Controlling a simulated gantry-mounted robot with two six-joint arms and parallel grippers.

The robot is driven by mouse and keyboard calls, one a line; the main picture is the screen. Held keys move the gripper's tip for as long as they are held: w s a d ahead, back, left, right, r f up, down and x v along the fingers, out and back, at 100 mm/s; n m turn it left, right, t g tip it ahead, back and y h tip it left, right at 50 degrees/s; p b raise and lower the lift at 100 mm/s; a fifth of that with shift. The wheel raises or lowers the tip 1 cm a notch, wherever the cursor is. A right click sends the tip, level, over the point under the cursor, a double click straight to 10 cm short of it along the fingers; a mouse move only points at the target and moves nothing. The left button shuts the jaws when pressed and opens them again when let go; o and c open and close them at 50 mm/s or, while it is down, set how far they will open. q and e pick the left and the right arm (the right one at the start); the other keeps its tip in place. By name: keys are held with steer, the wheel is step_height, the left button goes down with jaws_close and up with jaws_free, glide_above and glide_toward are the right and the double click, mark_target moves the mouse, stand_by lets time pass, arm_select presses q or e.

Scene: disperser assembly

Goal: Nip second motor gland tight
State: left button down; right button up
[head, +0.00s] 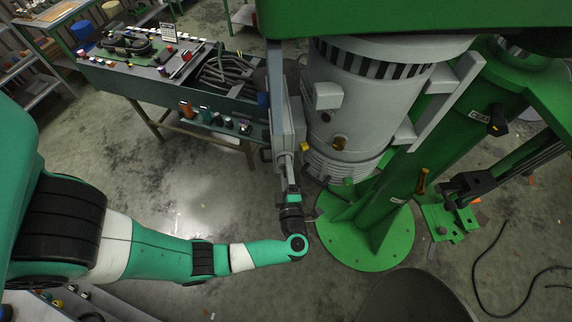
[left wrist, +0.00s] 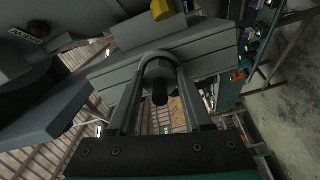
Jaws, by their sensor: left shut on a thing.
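The grey motor (head: 355,90) hangs upright under the green machine head, with a tall grey box (head: 286,115) on its left side. My left gripper (head: 286,160) reaches up from below to the lower end of this box. In the left wrist view its two fingers (left wrist: 160,80) are shut on a round grey gland (left wrist: 158,58) with a dark middle, seated against a grey face. The fingers stand on either side of the gland. In the head view the gland is too small and covered to make out. My right gripper does not show.
The green column (head: 400,185) on its round base (head: 366,240) stands just right of my left gripper. A bench (head: 165,85) with cables and tools stands at the back left. A black cable (head: 490,290) lies on the floor at right. Open floor (head: 190,185) lies left.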

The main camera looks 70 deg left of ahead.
arm_select(q)
steer(key=shift+m, duration=0.5)
steer(key=shift+c, duration=1.6)
jaws_free()
steer(key=b+v, duration=0.2)
steer(key=v, duration=0.9)
steer(key=shift+d, duration=0.3)
